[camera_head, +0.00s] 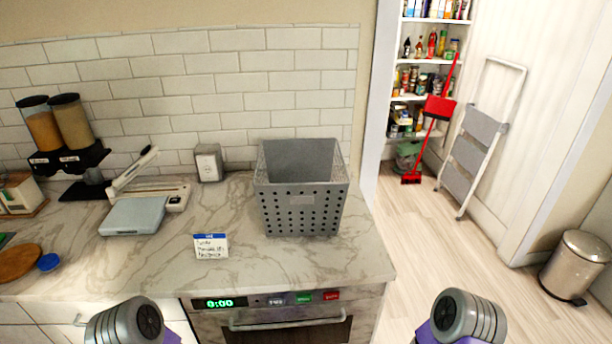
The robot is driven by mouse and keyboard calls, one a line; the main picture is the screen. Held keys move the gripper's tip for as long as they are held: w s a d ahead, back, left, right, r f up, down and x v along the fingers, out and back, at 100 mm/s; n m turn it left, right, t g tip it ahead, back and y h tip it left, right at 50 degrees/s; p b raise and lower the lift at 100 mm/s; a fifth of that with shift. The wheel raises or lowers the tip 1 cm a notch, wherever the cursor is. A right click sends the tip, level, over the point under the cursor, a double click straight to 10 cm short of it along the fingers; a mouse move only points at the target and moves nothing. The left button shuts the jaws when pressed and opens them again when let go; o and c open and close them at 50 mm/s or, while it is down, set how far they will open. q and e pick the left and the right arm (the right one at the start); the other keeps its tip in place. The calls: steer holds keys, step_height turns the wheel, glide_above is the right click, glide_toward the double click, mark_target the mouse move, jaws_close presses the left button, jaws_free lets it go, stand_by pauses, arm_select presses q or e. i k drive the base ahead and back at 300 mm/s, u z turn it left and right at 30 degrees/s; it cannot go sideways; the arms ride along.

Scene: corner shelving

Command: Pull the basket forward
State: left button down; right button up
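A grey perforated basket (300,206) stands upright on the marble counter at the right end, near the tiled wall. Rounded grey and purple parts of my two arms show at the bottom edge, one at lower left and one at lower right. Both are well short of the basket and apart from it. No gripper fingers are visible.
A small sign card (210,246) stands front-left of the basket. A grey scale (133,215), a small box (208,163) and a cereal dispenser (66,135) are further left. The counter's front edge (300,286) lies above an oven. Bare counter lies before the basket.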

mark_target(300, 198)
steer(key=z, duration=1.75)
steer(key=i, duration=3.55)
steer(key=u, duration=3.5)
